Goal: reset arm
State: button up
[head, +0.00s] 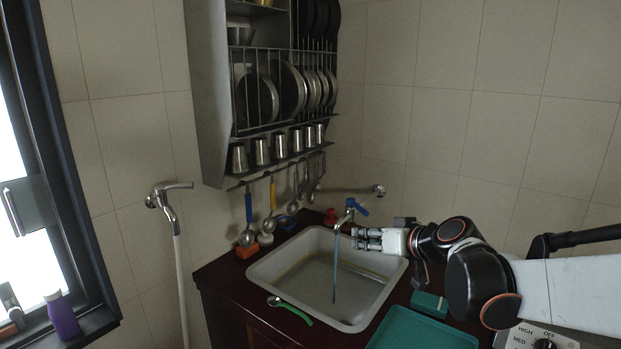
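My arm reaches in from the right in the head view. My gripper (357,238) points left over the back right part of the sink (262,272), close to the tap (349,205) with the blue handle. Its fingers lie close together at this small size, and I cannot tell whether they are open or shut. No held object is visible. A thin bluish line, which looks like running water (335,275), drops from the spout into the sink. I cannot tell whether the fingers touch the tap.
A steel rack (212,95) with plates and cups hangs on the wall, with ladles below it. A teal tray (420,331) is at the front right, beside a dial appliance (530,338). A wall tap (170,200) stands left.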

jog(key=s+d+f+m+g+h, duration=0.1)
jog(key=s+d+f+h, duration=0.1)
jog(key=s, duration=0.7)
jog(key=s+d+f+m+g+h, duration=0.1)
jog(key=s+d+f+h, duration=0.1)
jog(key=s, duration=0.8)
jog(key=s+d+f+m+g+h, duration=0.1)
jog(key=s+d+f+g+h, duration=0.1)
jog(key=s, duration=0.8)
jog(key=shift+f, duration=0.15)
